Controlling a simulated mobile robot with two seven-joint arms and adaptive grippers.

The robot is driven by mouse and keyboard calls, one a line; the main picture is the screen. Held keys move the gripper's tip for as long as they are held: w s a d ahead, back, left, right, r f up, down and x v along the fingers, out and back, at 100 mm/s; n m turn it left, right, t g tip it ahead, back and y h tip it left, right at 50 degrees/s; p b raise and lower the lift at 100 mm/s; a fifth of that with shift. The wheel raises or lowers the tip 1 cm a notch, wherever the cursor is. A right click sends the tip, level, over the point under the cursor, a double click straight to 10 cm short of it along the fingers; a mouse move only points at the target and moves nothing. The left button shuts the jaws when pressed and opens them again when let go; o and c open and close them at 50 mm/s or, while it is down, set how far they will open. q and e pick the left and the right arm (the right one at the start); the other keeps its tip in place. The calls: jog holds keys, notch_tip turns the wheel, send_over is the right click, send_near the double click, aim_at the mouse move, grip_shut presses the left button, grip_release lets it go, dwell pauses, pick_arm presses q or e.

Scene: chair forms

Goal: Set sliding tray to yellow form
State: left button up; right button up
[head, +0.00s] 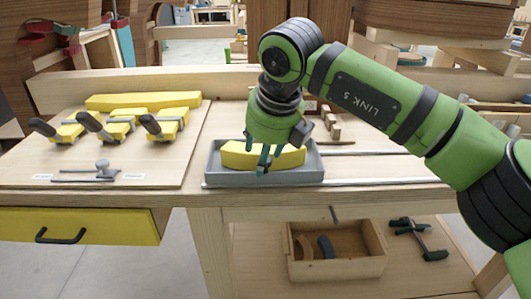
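The sliding tray (312,178) is a shallow grey box on the bench, with metal rails running to its right. A yellow curved form (290,157) lies inside it, partly hidden by my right gripper. My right gripper (260,160) comes in from the right and points down over the tray's front half, with its dark teal fingers in front of the yellow form. Whether the fingers touch the form or tray, or are open or shut, I cannot tell. Another long yellow form (143,101) lies at the back of the wooden board on the left. My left gripper is not in view.
Several yellow clamps with dark handles (115,125) and a small metal fixture (102,172) occupy the left board (150,180). A yellow drawer (100,226) is below left. A wooden box (365,265) and green clamp (418,238) are on the lower shelf.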

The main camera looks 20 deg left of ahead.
jog(key=shift+f, duration=0.1)
jog(key=shift+d, duration=0.1)
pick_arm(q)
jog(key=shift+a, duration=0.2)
pick_arm(e)
jog(key=v, duration=1.2)
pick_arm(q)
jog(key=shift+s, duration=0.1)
